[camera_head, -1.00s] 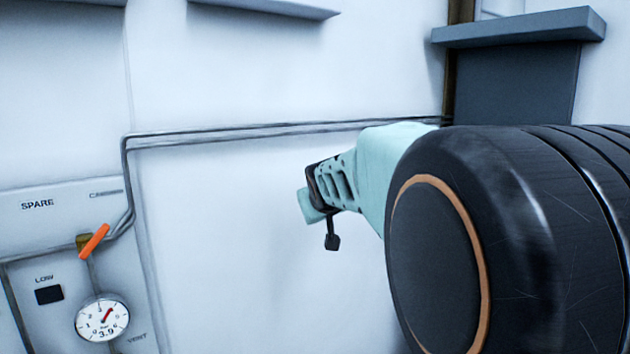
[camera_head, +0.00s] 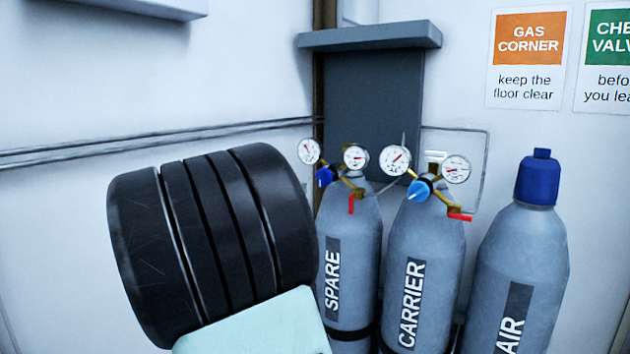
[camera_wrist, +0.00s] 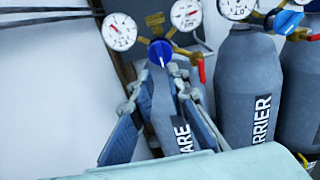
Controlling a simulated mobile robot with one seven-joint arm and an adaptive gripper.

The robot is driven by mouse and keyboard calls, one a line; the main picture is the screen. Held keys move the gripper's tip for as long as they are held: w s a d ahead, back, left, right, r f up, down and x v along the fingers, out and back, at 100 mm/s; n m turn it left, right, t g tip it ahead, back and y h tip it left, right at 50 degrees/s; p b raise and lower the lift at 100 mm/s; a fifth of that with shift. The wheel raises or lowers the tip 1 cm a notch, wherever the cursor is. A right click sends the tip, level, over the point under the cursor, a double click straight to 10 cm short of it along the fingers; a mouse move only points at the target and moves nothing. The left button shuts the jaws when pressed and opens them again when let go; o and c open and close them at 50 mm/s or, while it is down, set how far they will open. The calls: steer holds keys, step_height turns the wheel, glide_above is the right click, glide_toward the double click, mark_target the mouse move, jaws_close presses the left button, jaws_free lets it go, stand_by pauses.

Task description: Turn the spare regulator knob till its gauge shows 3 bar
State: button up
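The grey spare cylinder (camera_head: 345,240) stands upright at the left of the cylinder row in the head view. Its regulator has a dark blue knob (camera_head: 326,176) between a left gauge (camera_head: 309,151) and a right gauge (camera_head: 356,156). In the wrist view the spare knob (camera_wrist: 161,52) faces me with a pale mark on it. The left gauge (camera_wrist: 121,31) has a red needle pointing up and left; its figures are too small to read. My gripper (camera_wrist: 157,85) is open and empty, its fingertips just below the knob in the picture. The head view does not show my fingers.
The carrier cylinder (camera_head: 425,245) stands close right of the spare one, with a light blue knob (camera_head: 419,190) and red lever (camera_head: 460,217). A red lever (camera_head: 351,204) hangs on the spare regulator. The air cylinder (camera_head: 520,260) stands farther right. A grey shelf (camera_head: 370,38) juts out above.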

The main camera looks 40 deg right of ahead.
mark_target(320, 178)
steer(key=p+x, duration=0.1)
steer(key=x, duration=0.9)
steer(key=shift+w+d+r, duration=0.1)
steer(key=shift+w+d, duration=0.05)
steer(key=shift+d, duration=0.15)
jaws_close()
